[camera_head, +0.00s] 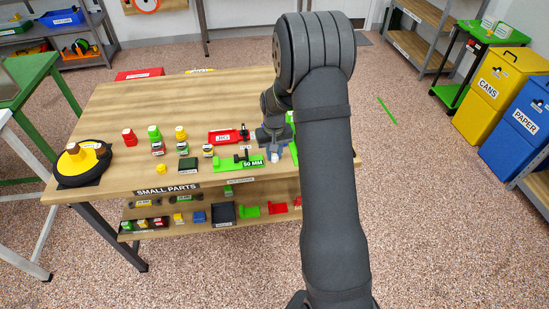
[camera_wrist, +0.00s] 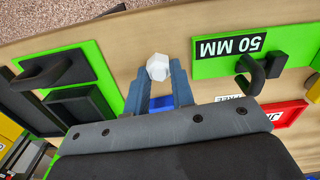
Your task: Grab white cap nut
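The white cap nut (camera_wrist: 158,67) shows at the tips of my gripper's two blue-grey fingers in the wrist view. In the head view, the white cap nut (camera_head: 274,157) is near the front edge of the wooden table (camera_head: 120,100), just below my gripper (camera_head: 272,146). My gripper (camera_wrist: 159,72) has its fingers apart, one on each side of the nut. I cannot tell whether they press on it or whether the nut is lifted. Part of the gripper is hidden behind my arm in the head view.
A green 50 MM holder (camera_head: 238,162) with a dark hook stands close to the left of the nut. A red tray (camera_head: 224,137) lies behind it. Several small coloured parts and a round black-and-yellow item (camera_head: 82,160) are further left. A lower shelf holds more parts.

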